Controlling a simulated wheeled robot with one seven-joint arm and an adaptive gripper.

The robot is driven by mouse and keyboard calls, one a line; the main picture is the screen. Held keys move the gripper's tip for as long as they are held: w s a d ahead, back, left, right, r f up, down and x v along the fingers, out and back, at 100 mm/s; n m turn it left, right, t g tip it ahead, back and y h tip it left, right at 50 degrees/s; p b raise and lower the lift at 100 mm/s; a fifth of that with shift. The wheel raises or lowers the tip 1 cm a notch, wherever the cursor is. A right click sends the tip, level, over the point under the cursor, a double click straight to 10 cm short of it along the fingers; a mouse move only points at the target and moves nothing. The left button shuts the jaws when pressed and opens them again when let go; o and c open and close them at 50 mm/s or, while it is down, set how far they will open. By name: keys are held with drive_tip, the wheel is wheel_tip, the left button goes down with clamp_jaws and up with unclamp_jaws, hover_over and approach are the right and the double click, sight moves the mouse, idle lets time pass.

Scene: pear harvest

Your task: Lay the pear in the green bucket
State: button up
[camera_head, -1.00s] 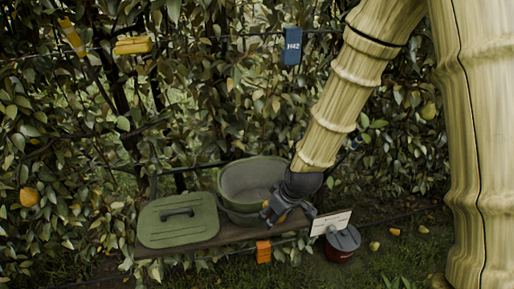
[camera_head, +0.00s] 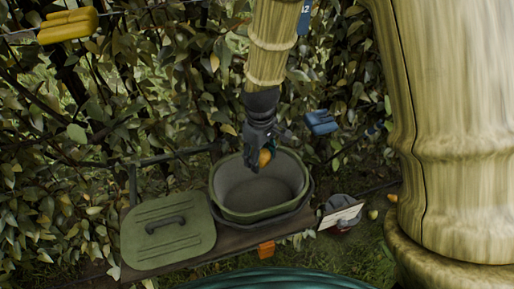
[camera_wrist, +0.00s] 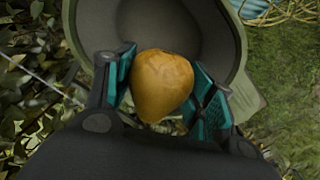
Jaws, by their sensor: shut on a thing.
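My gripper (camera_head: 258,158) is shut on an orange-yellow pear (camera_head: 265,158), above the back rim of the green bucket (camera_head: 226,207). In the wrist view the pear (camera_wrist: 161,84) sits between the two teal finger pads of my gripper (camera_wrist: 165,90). The bucket (camera_wrist: 243,60) shows beyond the pear in that view. The bucket stands upright and uncovered on a plank, and the part of its inside that shows looks empty. Its green lid (camera_head: 167,234) lies flat on the plank to the left of it.
A leafy hedge with wires stands behind the plank (camera_head: 240,245). A small red and grey pot with a white card (camera_head: 340,216) is right of the bucket. Pears lie on the grass (camera_head: 372,214). A teal round rim (camera_head: 275,280) shows at the bottom.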

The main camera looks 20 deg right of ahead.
drive_tip(key=shift+s+f, duration=0.25)
drive_tip(key=shift+f+b, duration=0.25)
drive_tip(key=shift+b, duration=0.25)
drive_tip(key=shift+w+f+b, duration=0.3)
drive_tip(key=shift+f+b, duration=0.35)
drive_tip(key=shift+f, duration=0.25)
drive_tip(key=shift+s+f+b, duration=0.25)
drive_tip(key=shift+f+b, duration=0.55)
drive_tip(key=shift+b, duration=0.1)
drive_tip(key=f+b, duration=0.1)
drive_tip(key=b, duration=0.7)
approach(259, 202)
drive_tip(key=shift+f, duration=2.7)
drive_tip(key=shift+f, duration=0.45)
drive_tip(key=o, duration=1.2)
